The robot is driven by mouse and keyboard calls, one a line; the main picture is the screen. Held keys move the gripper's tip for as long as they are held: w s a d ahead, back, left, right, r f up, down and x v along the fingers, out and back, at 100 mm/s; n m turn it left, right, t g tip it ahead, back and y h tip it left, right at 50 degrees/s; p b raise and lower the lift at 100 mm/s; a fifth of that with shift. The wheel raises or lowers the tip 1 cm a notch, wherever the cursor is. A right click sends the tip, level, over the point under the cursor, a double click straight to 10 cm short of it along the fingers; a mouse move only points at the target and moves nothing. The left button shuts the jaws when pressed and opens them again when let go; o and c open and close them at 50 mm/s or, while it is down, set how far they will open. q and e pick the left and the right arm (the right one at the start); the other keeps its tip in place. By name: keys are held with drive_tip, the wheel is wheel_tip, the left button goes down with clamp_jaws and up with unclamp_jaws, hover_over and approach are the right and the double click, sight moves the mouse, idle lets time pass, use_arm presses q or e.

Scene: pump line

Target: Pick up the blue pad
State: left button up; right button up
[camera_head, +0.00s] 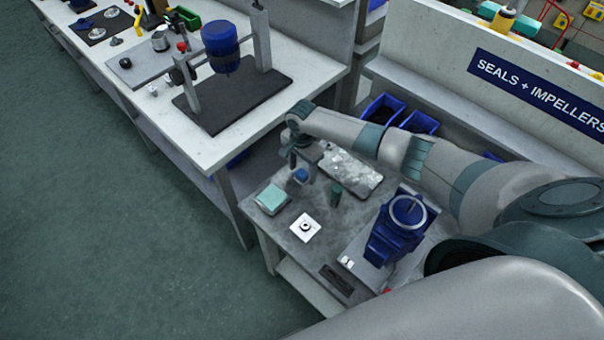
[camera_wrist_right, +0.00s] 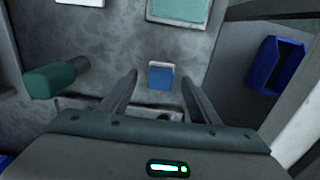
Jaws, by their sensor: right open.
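The blue pad (camera_head: 301,175) is a small blue block on the grey worktable (camera_head: 318,255), near its far left part. My right gripper (camera_head: 297,166) is above the pad, pointing down. In the wrist view its fingers (camera_wrist_right: 158,82) are spread, one on each side of the pad in the picture, with visible gaps. It holds nothing. My left gripper does not show.
A green cylinder (camera_head: 335,194) stands close to the pad. A teal box (camera_head: 271,199), a white card with a dark ring (camera_head: 305,228), a metal tray (camera_head: 352,178) and a blue pump (camera_head: 395,235) share the table. A white bench (camera_head: 240,145) adjoins behind.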

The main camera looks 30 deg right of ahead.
drive_tip(key=shift+f, duration=0.9)
drive_tip(key=c, duration=1.1)
